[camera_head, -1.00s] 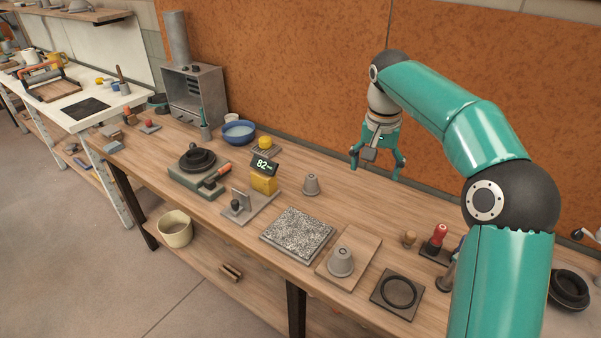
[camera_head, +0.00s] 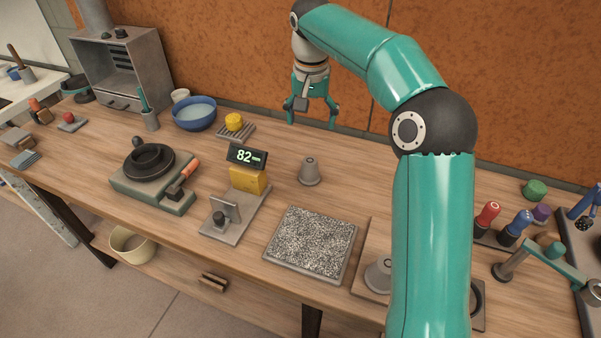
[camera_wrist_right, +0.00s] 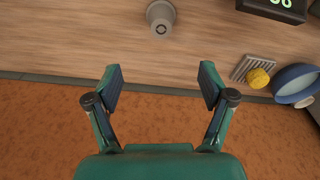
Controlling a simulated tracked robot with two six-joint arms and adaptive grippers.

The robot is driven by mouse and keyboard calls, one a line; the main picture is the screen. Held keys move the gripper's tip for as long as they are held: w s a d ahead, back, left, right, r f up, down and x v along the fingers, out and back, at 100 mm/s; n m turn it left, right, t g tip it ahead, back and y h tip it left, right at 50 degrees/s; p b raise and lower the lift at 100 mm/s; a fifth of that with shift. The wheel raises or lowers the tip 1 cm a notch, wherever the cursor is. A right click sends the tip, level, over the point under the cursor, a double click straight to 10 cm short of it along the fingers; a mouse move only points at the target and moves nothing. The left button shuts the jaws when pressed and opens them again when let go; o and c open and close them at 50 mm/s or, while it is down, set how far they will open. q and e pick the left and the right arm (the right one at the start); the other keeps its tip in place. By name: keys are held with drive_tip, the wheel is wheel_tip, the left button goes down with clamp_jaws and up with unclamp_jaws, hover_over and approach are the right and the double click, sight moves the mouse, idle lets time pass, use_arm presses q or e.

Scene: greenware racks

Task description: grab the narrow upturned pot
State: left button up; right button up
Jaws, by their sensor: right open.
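A narrow grey upturned pot (camera_head: 309,172) stands alone on the bench, behind the speckled slab. It also shows at the top middle of the right wrist view (camera_wrist_right: 160,17). A second, wider upturned pot (camera_head: 377,275) sits on a board nearer the front edge, partly hidden by my arm. My right gripper (camera_head: 312,121) is open and empty, near the back wall, behind and apart from the narrow pot. In the right wrist view its two fingers (camera_wrist_right: 160,78) are spread wide, with the pot beyond their tips. My left gripper is out of view.
A display reading 82 on a yellow block (camera_head: 248,178) stands left of the narrow pot. The speckled slab (camera_head: 312,243) lies in front. A blue bowl (camera_head: 195,115) and a yellow sponge-like lump (camera_head: 234,121) are at the back left. Bare bench lies right of the pot.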

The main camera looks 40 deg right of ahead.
sight(310, 161)
drive_tip(key=f, duration=0.4)
drive_tip(key=w+f+b, duration=0.1)
drive_tip(key=f, duration=0.2)
drive_tip(key=d+f, duration=0.1)
drive_tip(key=f, duration=0.3)
drive_tip(key=shift+w+f, duration=0.15)
drive_tip(key=shift+f, duration=0.2)
drive_tip(key=shift+w+d+f, duration=0.1)
drive_tip(key=shift+d+f, duration=0.05)
drive_tip(key=shift+f, duration=1.3)
drive_tip(key=shift+d+f, duration=0.1)
drive_tip(key=shift+f, duration=1.35)
drive_tip(key=c, duration=1.3)
